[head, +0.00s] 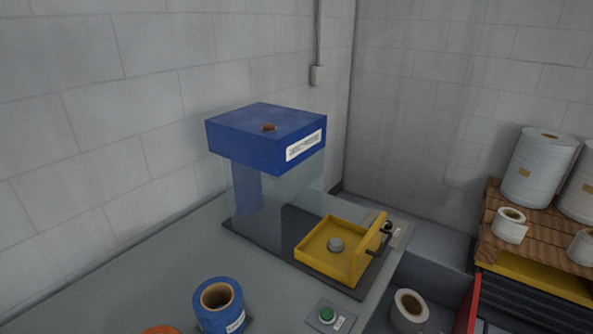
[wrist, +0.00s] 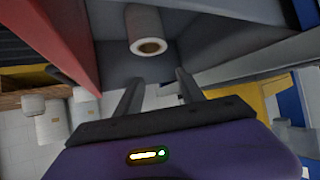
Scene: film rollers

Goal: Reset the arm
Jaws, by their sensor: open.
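My gripper (wrist: 158,78) shows in the wrist view with its two dark fingers apart and nothing between them. Ahead of the fingertips, and apart from them, a white film roll (wrist: 146,26) with a brown core stands in a grey bin (wrist: 118,62). My gripper and arm do not show in the head view. There, a white roll (head: 410,312) stands in the grey bin at the lower right, probably the same roll.
The head view shows a grey table (head: 130,285) with a blue-topped machine (head: 258,150), an open yellow tray (head: 325,262), a green button (head: 327,315) and a blue roll (head: 219,310). A red panel (head: 468,308) borders the bin. A pallet (head: 520,240) with white rolls stands right.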

